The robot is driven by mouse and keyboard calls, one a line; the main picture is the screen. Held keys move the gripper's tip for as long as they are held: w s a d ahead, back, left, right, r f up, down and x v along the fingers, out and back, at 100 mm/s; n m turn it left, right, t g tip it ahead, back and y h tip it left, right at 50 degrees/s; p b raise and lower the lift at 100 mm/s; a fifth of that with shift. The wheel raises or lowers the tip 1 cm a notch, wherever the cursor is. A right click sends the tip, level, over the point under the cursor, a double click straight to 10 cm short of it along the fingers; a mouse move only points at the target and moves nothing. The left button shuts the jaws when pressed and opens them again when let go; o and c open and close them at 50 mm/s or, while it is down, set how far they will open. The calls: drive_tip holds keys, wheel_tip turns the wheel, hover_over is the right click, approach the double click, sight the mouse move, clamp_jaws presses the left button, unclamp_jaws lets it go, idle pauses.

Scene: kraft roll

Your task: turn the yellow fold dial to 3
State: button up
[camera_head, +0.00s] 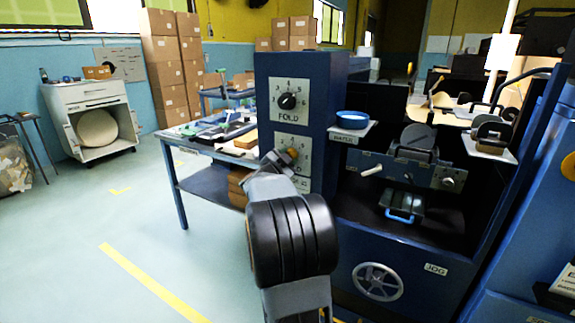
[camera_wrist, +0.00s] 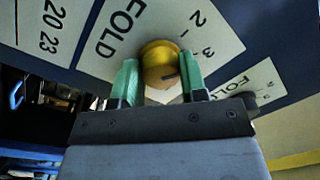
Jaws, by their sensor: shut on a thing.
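The yellow fold dial (camera_wrist: 160,58) sits between the two green fingertips of my gripper (camera_wrist: 160,84) in the wrist view. The fingers are shut on its sides. A short dark mark on the dial's face points to the right, roughly below the printed 3; the exact reading is unclear. The dial's white plate (camera_wrist: 116,38) shows FOLD, 2 and 3, and the rest of its scale is hidden or out of frame. In the head view, my gripper (camera_head: 287,157) reaches the lower plate (camera_head: 291,143) on the blue cabinet and covers most of the dial.
A black FOLD dial (camera_head: 287,101) is on the plate above. Right of the cabinet is a small shelf with a blue dish (camera_head: 352,119), then a machine with a handwheel (camera_head: 377,281). A blue-legged table (camera_head: 176,193) stands left. The floor at left is open.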

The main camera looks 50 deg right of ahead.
drive_tip(key=shift+m+b, duration=0.7)
drive_tip(key=shift+m, duration=0.6)
drive_tip(key=o, duration=0.9)
drive_tip(key=shift+a, duration=0.1)
drive_tip(key=p+v, duration=0.1)
drive_tip(key=v, duration=1.2)
drive_tip(key=shift+a+f+p, duration=0.2)
drive_tip(key=shift+a+p, duration=0.1)
